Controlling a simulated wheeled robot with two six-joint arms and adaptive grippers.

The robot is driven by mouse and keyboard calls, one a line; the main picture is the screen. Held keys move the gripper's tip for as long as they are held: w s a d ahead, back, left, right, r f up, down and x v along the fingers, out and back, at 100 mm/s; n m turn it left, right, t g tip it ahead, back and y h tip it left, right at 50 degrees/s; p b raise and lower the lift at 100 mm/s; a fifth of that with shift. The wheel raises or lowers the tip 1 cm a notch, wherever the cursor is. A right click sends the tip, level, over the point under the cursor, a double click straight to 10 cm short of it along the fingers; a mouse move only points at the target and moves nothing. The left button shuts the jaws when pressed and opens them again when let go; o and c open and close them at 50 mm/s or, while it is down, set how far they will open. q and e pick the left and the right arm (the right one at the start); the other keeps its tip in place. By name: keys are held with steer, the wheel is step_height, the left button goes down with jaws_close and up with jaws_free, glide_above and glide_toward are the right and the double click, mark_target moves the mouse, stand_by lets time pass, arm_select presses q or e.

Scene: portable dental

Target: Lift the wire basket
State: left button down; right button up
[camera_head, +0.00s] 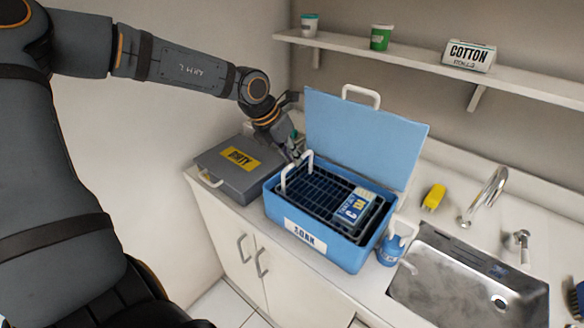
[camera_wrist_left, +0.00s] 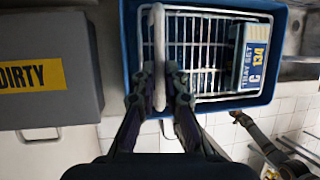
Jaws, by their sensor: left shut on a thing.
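The dark wire basket (camera_head: 316,188) sits within the blue SOAK tub (camera_head: 279,208), its top near the tub's rim. I cannot tell whether it touches the tub's bottom. It has a white loop handle (camera_head: 284,180) at its left end. My left gripper (camera_head: 297,158) is shut on that handle; in the left wrist view the fingers (camera_wrist_left: 163,88) lie on both sides of the white bar (camera_wrist_left: 158,40). A blue and white TRAY SET box (camera_head: 353,207) rests in the basket's right part. A dark jointed arm, apparently my right one with its gripper (camera_wrist_left: 238,117), shows small in the left wrist view.
The tub's blue lid (camera_head: 365,135) stands upright behind it. A grey DIRTY box (camera_head: 222,178) is close on the left. A blue bottle (camera_head: 390,250), a steel sink (camera_head: 460,285) and a yellow object (camera_head: 434,197) are on the right. A shelf (camera_head: 400,62) hangs above.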

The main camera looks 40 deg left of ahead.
arm_select(q)
steer(key=shift+w+r, duration=0.1)
steer(key=shift+r, duration=0.85)
steer(key=shift+w, duration=0.1)
steer(key=c, duration=1.7)
jaws_free()
steer(key=shift+s+r, duration=0.1)
steer(key=shift+s, duration=0.15)
step_height(320, 180, up, 10)
